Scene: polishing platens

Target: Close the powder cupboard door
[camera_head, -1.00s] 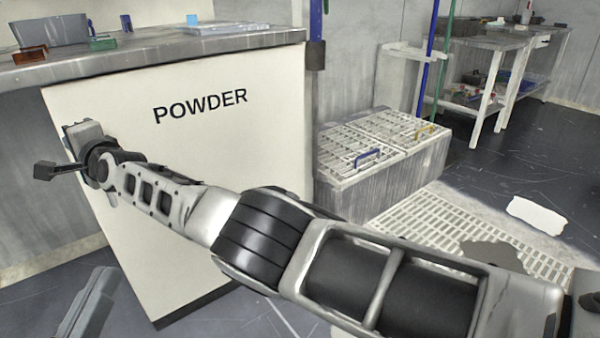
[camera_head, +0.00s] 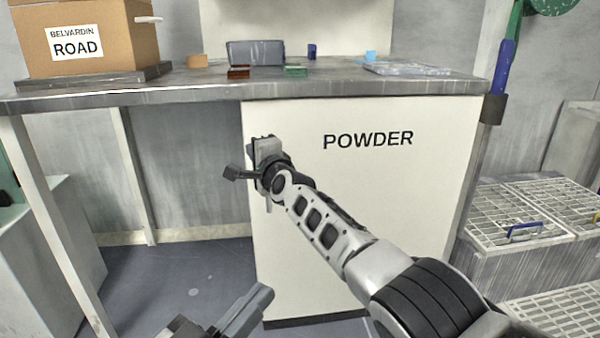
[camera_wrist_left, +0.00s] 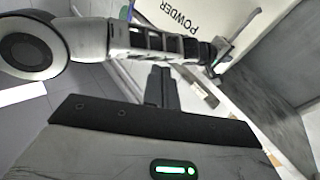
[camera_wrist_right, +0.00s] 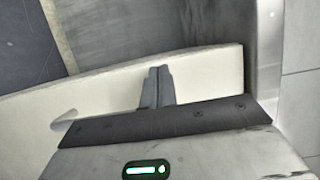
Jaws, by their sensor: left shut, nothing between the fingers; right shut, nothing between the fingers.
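The powder cupboard door (camera_head: 400,180) is a cream panel marked POWDER, under the grey bench. I cannot tell whether it is fully closed. My right gripper (camera_wrist_right: 157,69) is shut and empty, with its tips over the cream door panel (camera_wrist_right: 205,75) in the right wrist view. In the head view it is at the door's upper left edge; contact is unclear. My right forearm hides part of the door. My left gripper (camera_head: 264,294) is shut and empty, low in front of the door. It also shows shut in the left wrist view (camera_wrist_left: 161,71).
The bench top (camera_head: 210,83) carries a cardboard box (camera_head: 85,38), a grey bin (camera_head: 255,54) and small blocks. Open floor (camera_head: 190,275) lies left of the door under the bench. Crates with grid lids (camera_head: 525,215) stand at the right.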

